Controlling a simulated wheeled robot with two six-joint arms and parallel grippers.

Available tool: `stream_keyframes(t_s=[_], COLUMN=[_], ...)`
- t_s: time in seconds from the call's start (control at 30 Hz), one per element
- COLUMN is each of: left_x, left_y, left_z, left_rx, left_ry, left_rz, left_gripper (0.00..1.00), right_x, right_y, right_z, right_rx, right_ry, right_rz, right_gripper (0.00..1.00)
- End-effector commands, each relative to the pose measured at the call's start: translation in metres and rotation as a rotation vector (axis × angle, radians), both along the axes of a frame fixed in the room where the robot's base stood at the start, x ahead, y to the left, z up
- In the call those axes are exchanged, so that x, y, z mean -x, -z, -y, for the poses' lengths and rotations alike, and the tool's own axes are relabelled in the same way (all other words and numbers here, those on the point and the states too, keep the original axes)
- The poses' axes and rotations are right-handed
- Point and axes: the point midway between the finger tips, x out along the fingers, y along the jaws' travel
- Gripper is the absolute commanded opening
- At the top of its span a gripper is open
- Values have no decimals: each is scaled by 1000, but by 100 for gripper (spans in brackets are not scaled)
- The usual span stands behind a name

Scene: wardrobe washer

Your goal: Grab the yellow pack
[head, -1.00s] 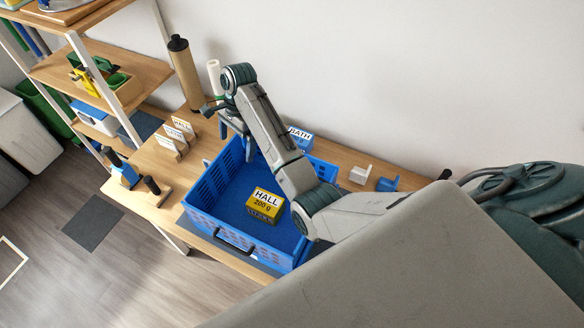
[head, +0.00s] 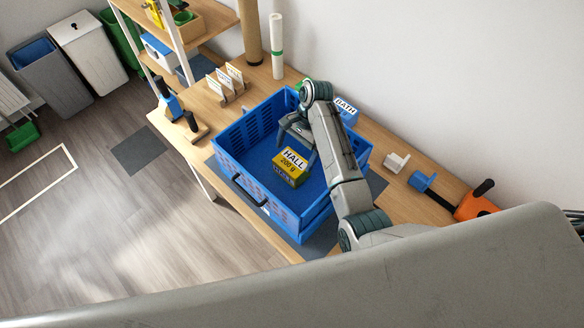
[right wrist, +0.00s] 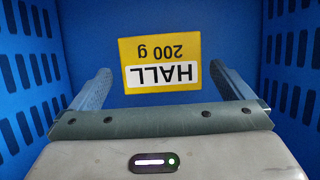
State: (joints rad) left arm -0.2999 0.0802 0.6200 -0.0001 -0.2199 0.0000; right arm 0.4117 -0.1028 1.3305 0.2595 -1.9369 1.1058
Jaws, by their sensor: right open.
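The yellow pack (head: 289,167), labelled "HALL 200 g" with dark sides, lies flat on the floor of the blue crate (head: 232,170). My right gripper (head: 297,151) reaches down into the crate, just behind the pack. In the right wrist view the pack's top (right wrist: 160,50) lies upside down ahead, between the lines of the two spread fingers. The right gripper is open, with nothing between its fingers. The depth gap between fingertips and pack is hard to judge. My left gripper is not in view.
The crate's slotted walls stand close around the gripper. A blue "BATH" box (head: 346,110) stands behind the crate. Several label cards (head: 225,80) stand to its left. A shelf stands at back left.

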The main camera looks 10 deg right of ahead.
Motion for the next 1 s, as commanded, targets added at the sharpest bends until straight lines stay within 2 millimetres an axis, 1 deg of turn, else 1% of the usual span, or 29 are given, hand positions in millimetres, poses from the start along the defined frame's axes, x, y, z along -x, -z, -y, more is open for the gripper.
stream_keyframes(t_s=[0.07, 0.2, 0.33, 0.47, 0.63, 0.67, 0.7, 0.83, 1.0], left_x=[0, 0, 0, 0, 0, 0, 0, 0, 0], left_y=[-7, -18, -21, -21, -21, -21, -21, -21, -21], left_z=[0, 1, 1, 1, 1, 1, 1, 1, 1], left_rx=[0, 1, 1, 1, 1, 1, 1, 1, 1], left_ry=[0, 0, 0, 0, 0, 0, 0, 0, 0], left_rz=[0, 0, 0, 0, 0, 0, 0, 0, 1], left_gripper=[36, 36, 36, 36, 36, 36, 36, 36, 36], right_x=[2, 4, 7, 8, 8, 8, 8, 8, 8], right_y=[6, 25, 43, 49, 50, 50, 50, 50, 49], right_z=[-2, -7, -12, -14, -14, -14, -14, -14, -14], right_rx=[1, 0, 0, 0, 1, 1, 1, 1, 1], right_ry=[-1, 0, 0, -1, 0, 0, 0, 0, 0], right_rz=[-5, -6, -4, -2, -1, -1, -1, -1, -1], right_gripper=[100, 100, 100, 100, 100, 96, 88, 63, 63])
